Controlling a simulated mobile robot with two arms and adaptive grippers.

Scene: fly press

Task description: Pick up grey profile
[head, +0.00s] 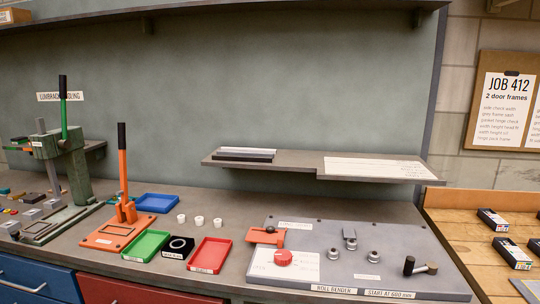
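A long bar (245,153) lies on the raised shelf (300,162), at the shelf's left part. It has a light grey upper face and a dark front strip, and it looks most like the grey profile. I cannot tell whether it is one piece or two. Neither of my grippers shows in the head view, and nothing touches the bar.
A green press (66,165) and an orange hand press (124,208) stand at the left. Green (147,245), red (211,255) and blue (158,203) trays lie on the bench. A grey roll bender plate (400,270) fills the front right. Small boxes (493,219) lie far right.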

